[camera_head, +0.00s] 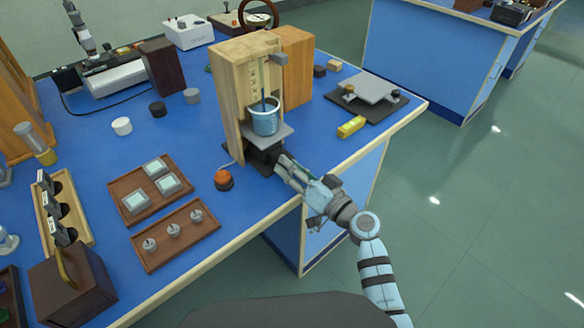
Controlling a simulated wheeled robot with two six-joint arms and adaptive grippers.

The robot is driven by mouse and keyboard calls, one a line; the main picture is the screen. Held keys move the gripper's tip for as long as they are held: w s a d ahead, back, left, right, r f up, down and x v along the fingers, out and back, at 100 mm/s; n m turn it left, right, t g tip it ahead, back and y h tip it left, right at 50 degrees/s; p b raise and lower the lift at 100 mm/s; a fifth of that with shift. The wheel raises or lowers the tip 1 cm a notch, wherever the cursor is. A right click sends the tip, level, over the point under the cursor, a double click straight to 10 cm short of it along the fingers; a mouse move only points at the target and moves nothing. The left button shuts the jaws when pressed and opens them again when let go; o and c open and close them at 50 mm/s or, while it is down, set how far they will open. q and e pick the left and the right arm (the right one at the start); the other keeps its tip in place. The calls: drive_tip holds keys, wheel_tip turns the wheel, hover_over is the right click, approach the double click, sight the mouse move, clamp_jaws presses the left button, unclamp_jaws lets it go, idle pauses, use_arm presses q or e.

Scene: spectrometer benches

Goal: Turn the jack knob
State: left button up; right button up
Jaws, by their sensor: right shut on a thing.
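The lab jack stands in an open-fronted wooden housing (233,95) near the front edge of the blue bench. Its grey top plate (284,132) carries a blue beaker (265,119) with a thin rod in it. Below the plate the jack's dark body (263,157) shows in part. My right gripper (281,162) reaches in from the lower right and is shut at the front of the jack, where the knob sits. The fingers hide the knob, so its turn angle cannot be seen. My left gripper is not in view.
An orange-red button (223,180) sits on the bench left of the jack. A yellow block (351,127) and a dark mat (372,104) with a grey plate lie to the right. Brown trays (178,250) with small parts are at front left. Bare bench lies between.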

drive_tip(key=shift+f, duration=0.1)
drive_tip(key=o, duration=1.2)
drive_tip(key=shift+c, duration=0.2)
drive_tip(key=shift+s+d, duration=0.1)
drive_tip(key=v, duration=1.1)
drive_tip(key=shift+s+d, duration=0.15)
drive_tip(key=shift+s, duration=0.2)
drive_tip(key=shift+c, duration=0.5)
